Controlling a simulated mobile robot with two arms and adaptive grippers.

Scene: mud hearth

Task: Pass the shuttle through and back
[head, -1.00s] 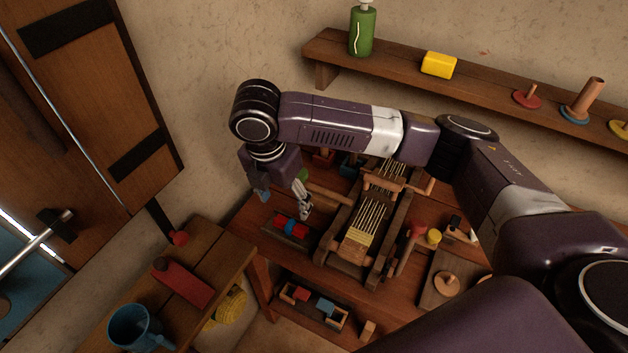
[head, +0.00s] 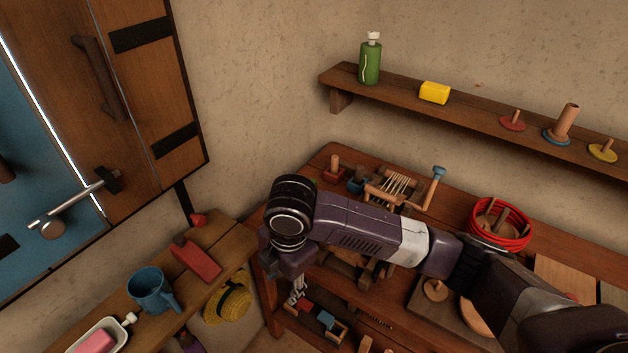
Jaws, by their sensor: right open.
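The small wooden loom (head: 392,187) stands on the table with pale warp threads stretched over its back part. My right arm crosses in front of it and hides most of its middle. My right gripper (head: 297,291) points down near the table's left front corner, left of the loom. Its fingers are small and partly dark in the picture. It is open, and I see nothing held between them. I cannot make out the shuttle; the table just left of the loom is behind my arm. My left gripper is out of view.
A tray with red and blue blocks (head: 322,319) sits below the tabletop, close to my right gripper. A red coil (head: 499,224) stands right of the loom. A side bench holds a blue mug (head: 152,291) and a red block (head: 196,260). A shelf (head: 465,112) runs along the wall.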

